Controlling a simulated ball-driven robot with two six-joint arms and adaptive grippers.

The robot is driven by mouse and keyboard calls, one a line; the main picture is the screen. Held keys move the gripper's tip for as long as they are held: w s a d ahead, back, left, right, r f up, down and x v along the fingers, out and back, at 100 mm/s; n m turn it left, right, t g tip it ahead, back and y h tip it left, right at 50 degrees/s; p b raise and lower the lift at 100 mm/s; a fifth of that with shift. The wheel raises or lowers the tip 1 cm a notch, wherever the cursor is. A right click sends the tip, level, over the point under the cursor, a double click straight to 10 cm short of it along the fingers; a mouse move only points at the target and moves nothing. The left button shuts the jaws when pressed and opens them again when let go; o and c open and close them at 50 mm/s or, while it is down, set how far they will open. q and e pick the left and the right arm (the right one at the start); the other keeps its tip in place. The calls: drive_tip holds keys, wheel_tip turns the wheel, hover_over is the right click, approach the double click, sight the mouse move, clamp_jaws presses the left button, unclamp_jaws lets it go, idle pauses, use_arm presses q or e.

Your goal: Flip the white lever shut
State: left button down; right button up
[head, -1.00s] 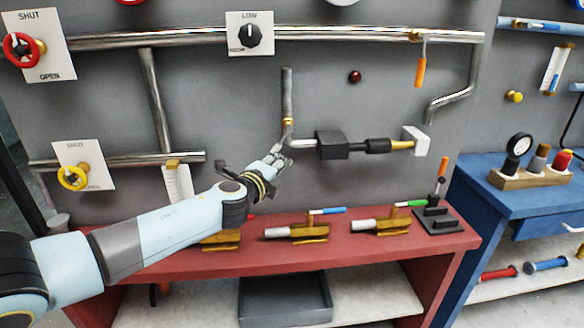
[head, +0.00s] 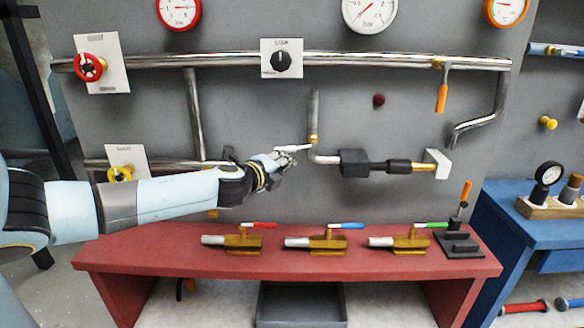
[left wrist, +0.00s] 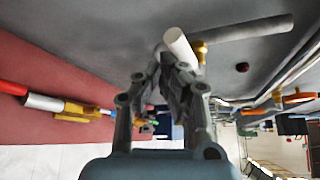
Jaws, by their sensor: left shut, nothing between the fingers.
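The white lever (head: 292,148) sticks out to the left, roughly level, from a brass valve (head: 313,139) on the upright pipe on the grey wall. In the left wrist view its white round end (left wrist: 180,46) shows just beyond my fingertips. My left gripper (head: 287,158) is shut and empty, right at the lever, just under it in the head view. The left gripper's fingertips (left wrist: 174,66) are close to the lever's end; I cannot tell whether they touch it. My right gripper is not in view.
A red bench (head: 290,262) below carries brass valves with red, blue (head: 346,226) and green handles, and a black toggle clamp (head: 459,243). A black foam press (head: 354,163) lies right of the lever. An orange-handled valve (head: 442,98) hangs upper right.

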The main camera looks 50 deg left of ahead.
use_arm(q)
drive_tip(key=shift+s+a+r, duration=0.15)
drive_tip(key=shift+a+r, duration=0.1)
drive_tip(key=shift+r, duration=0.35)
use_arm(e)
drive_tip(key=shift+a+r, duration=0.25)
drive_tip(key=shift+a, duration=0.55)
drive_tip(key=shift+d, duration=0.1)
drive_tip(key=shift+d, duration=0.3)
